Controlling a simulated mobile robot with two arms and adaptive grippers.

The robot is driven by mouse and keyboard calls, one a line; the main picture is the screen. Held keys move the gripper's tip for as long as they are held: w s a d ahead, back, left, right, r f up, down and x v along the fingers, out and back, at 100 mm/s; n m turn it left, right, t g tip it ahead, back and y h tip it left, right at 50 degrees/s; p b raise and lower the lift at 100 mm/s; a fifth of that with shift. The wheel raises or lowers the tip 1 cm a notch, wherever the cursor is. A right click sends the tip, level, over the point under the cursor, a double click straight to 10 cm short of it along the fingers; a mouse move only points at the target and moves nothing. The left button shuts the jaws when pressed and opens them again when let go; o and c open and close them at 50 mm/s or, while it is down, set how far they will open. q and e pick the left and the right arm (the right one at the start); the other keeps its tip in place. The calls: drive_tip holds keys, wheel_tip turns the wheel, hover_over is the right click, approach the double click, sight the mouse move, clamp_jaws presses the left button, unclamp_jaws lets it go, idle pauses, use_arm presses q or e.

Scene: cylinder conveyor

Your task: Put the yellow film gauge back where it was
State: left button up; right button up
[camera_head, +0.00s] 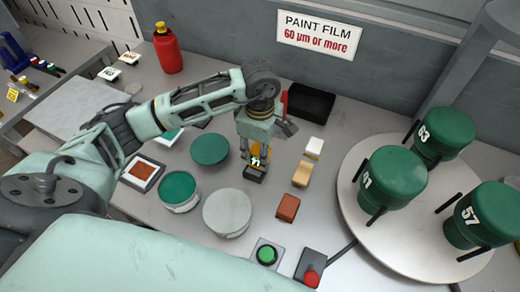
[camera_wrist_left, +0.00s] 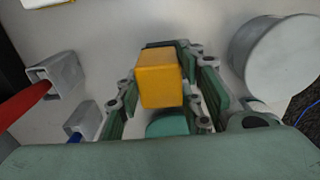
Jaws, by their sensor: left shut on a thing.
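The yellow film gauge (camera_head: 258,150) is between the fingers of my left gripper (camera_head: 256,160), which is shut on it and points down over the table. In the left wrist view the gauge (camera_wrist_left: 159,80) is a yellow block between the two fingers (camera_wrist_left: 168,98). A small black piece (camera_head: 255,174) shows at its lower end in the head view. I cannot tell whether this is a holder or part of the gauge, nor whether it touches the table. My right gripper is not in view.
A black open box (camera_head: 310,103) stands behind the gripper. White, tan and brown blocks (camera_head: 288,207) stand to its right, green and grey round lids (camera_head: 227,214) to its left and front. A turntable (camera_head: 412,250) with numbered green drums is at the right. Buttons (camera_head: 266,255) are in front.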

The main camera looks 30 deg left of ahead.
use_arm(q)
drive_tip(key=shift+f, duration=0.55)
drive_tip(key=shift+f, duration=0.1)
drive_tip(key=shift+f+b, duration=0.1)
drive_tip(key=shift+b, duration=0.2)
drive_tip(key=o, duration=0.9)
drive_tip(key=shift+o, duration=0.5)
